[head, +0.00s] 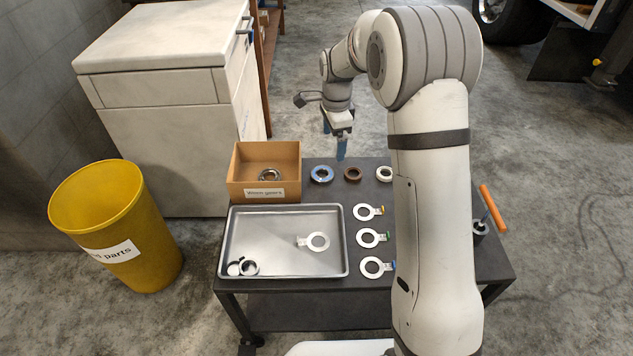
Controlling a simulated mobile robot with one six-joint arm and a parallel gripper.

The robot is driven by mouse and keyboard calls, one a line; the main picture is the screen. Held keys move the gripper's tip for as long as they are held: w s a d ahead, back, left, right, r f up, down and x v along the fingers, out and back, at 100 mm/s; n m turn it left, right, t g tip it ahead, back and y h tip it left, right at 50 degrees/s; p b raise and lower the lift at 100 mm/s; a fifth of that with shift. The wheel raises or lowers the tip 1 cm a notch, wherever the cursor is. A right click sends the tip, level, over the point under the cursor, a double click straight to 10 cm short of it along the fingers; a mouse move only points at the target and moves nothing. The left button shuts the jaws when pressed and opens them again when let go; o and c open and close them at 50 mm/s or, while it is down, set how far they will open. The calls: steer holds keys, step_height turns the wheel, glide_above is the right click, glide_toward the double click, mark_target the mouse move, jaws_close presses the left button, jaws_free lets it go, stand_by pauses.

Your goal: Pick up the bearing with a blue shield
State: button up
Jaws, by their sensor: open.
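The bearing with a blue shield (322,174) lies flat on the dark table, just right of the cardboard box. A bearing with a brown shield (353,174) and one with a whitish shield (384,174) lie in a row to its right. My gripper (335,143) hangs above the back edge of the table, pointing down, a little right of the blue bearing and apart from it. Its blue fingers are open with nothing seen between them. The gap between the fingers is small in this view.
A box labelled "Worn gears" (235,188) holds a gear. A metal tray (284,271) holds a ring tag and small rings. Several tagged rings (368,212) lie right of the tray. A yellow bin (150,240) stands left.

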mark_target(322, 177)
steer(key=w+f, duration=0.1)
steer(key=f, duration=0.2)
steer(key=w+a+f+m+b, duration=0.1)
steer(key=f, duration=0.2)
steer(key=w+a+f+m+b, duration=0.1)
steer(key=f, duration=0.3)
steer(key=shift+w+a, duration=0.1)
steer(key=shift+a, duration=0.15)
steer(key=f+b, duration=0.2)
steer(key=f, duration=0.3)
steer(key=shift+w+f, duration=0.2)
steer(key=shift+r, duration=0.1)
steer(key=c, duration=1.3)
steer(key=shift+o, duration=0.2)
step_height(322, 177, up, 10)
steer(key=p, duration=0.2)
steer(key=shift+p, duration=0.4)
